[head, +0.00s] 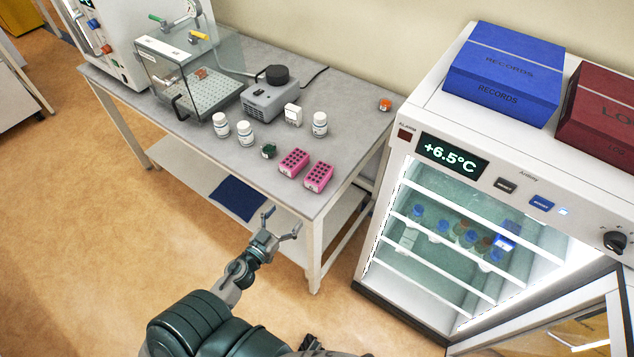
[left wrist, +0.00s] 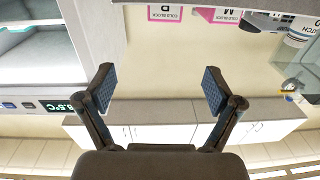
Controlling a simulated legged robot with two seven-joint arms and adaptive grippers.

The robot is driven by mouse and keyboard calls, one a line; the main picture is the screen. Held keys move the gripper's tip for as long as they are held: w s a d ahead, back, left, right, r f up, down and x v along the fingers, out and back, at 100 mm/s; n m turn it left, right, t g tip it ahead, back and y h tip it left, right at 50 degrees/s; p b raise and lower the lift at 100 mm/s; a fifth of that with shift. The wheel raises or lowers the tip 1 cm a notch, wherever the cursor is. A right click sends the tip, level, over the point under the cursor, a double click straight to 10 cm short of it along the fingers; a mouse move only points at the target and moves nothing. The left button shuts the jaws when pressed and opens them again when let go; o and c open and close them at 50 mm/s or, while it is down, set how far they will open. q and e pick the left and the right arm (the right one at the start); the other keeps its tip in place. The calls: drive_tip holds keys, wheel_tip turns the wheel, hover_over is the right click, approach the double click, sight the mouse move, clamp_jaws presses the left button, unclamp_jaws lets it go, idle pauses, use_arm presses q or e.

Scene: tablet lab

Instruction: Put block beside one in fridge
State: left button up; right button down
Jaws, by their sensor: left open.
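Two pink cold blocks with dark holes stand side by side near the front right of the grey bench: one (head: 294,162) on the left, the other (head: 318,176) on the right. Their labelled faces show at the top of the left wrist view, one (left wrist: 165,12) left and one (left wrist: 218,14) right. My left gripper (head: 283,222) is open and empty, in front of the bench and below its top, apart from both blocks. The white fridge (head: 580,222) is open at the right, with several blue-capped bottles inside. I cannot make out a pink block inside. My right gripper is not identifiable.
White bottles (head: 245,133), a grey device (head: 268,100) and a clear-walled bath (head: 200,85) stand on the bench. The fridge door (head: 612,310) swings out at lower right. Blue (head: 505,70) and red boxes lie on the fridge. The floor ahead is clear.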

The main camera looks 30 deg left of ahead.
sight(311, 183)
use_arm(q)
drive_tip(key=shift+y, duration=0.3)
drive_tip(key=w, duration=0.4)
drive_tip(key=w+p, duration=0.1)
drive_tip(key=w, duration=0.3)
drive_tip(key=w+p, duration=0.1)
drive_tip(key=w, duration=0.3)
drive_tip(key=shift+a+f, duration=0.35)
drive_tip(key=shift+a, duration=0.05)
drive_tip(key=w, duration=0.4)
drive_tip(key=shift+w+d+f+p, duration=0.1)
drive_tip(key=shift+w+d+p, duration=0.15)
drive_tip(key=shift+p, duration=0.1)
drive_tip(key=shift+w+d+f, duration=0.1)
drive_tip(key=shift+w, duration=0.25)
drive_tip(key=shift+s, duration=0.1)
drive_tip(key=shift+c, duration=0.3)
drive_tip(key=c, duration=1.5)
